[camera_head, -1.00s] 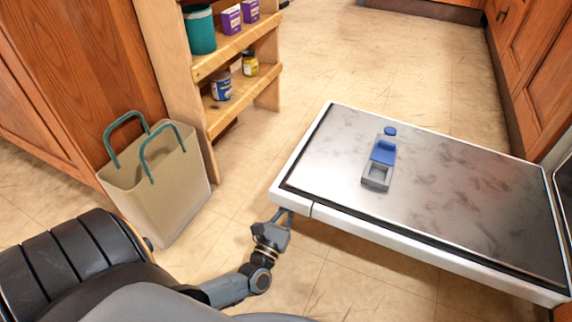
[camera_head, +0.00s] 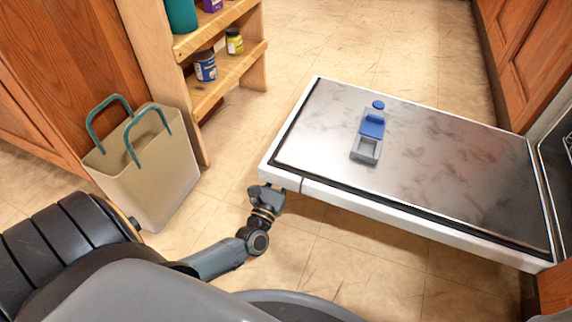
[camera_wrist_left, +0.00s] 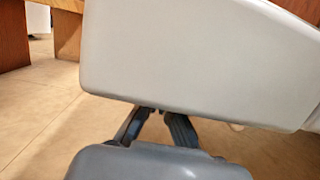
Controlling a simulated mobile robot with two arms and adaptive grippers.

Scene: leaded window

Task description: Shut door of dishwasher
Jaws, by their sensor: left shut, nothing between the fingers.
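The dishwasher door (camera_head: 430,170) is open and lies about flat, low above the floor, with its steel inner face up and a white rim. Its outer corner points toward the left of the head view. My left gripper (camera_head: 275,188) is at that near outer corner, with its fingertips at or under the edge. In the left wrist view the pale door edge (camera_wrist_left: 200,60) fills the upper middle, and my gripper's fingers (camera_wrist_left: 158,113) come together just below it, shut and empty. Whether they touch the door I cannot tell. My right gripper is not in view.
A beige bag with green handles (camera_head: 150,165) stands on the floor at left, beside a wooden shelf (camera_head: 225,80) with jars. The blue and grey detergent dispenser (camera_head: 368,140) is on the door's inner face. Tiled floor is clear beyond the door.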

